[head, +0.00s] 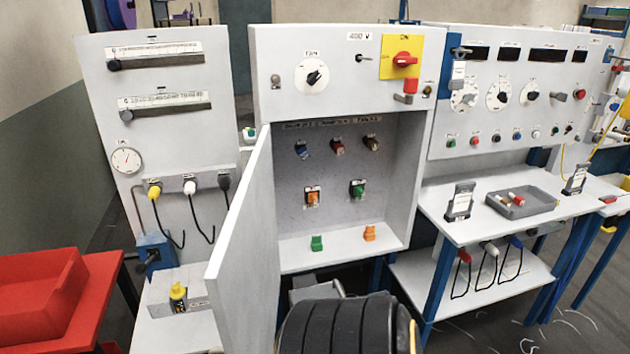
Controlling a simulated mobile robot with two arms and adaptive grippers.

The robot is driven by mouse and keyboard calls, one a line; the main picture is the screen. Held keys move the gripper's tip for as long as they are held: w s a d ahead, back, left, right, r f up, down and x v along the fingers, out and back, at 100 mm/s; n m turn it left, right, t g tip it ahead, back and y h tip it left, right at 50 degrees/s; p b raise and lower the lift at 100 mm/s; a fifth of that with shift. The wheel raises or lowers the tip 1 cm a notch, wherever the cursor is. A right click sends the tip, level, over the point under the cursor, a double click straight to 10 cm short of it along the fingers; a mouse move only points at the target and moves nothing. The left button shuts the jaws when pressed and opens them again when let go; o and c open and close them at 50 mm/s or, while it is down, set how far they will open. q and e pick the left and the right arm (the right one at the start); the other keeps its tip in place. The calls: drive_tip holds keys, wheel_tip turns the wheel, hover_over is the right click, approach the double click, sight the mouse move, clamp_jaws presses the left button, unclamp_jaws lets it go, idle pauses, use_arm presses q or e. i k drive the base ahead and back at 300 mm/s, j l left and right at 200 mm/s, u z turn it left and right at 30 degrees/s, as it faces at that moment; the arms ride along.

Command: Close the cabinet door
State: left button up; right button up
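The grey cabinet (408,170) stands in the middle of the head view, below a panel with a dial and a red switch. Its door (245,255) is hinged on the cabinet's left side and stands wide open, swung out toward me. Inside, several coloured switches and buttons show on the back wall, and a green piece (316,243) and an orange piece (369,233) sit on the cabinet floor. Neither gripper can be made out. A black ribbed part, seemingly of my own arm, shows at the bottom centre, in front of the cabinet.
A panel with a gauge and hanging cables (155,130) stands left of the door, with a small yellow-topped item (178,293) on a ledge below it. A red bin (40,300) is at far left. A bench with a grey tray (522,203) stands at right.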

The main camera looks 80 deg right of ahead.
sight(242, 278)
drive_tip(key=i+z, duration=0.15)
drive_tip(key=z, duration=0.3)
drive_tip(key=i+z, duration=0.1)
drive_tip(key=z, duration=0.35)
drive_tip(key=i+j+z, duration=0.1)
drive_tip(key=z, duration=0.4)
drive_tip(key=i+j+z, duration=0.1)
drive_tip(key=z, duration=0.35)
drive_tip(key=i+j+z, duration=0.1)
drive_tip(key=j+z, duration=0.15)
drive_tip(key=z, duration=0.2)
drive_tip(key=i+j+z, duration=0.15)
drive_tip(key=z, duration=0.25)
drive_tip(key=i+j+z, duration=0.1)
drive_tip(key=j+z, duration=0.25)
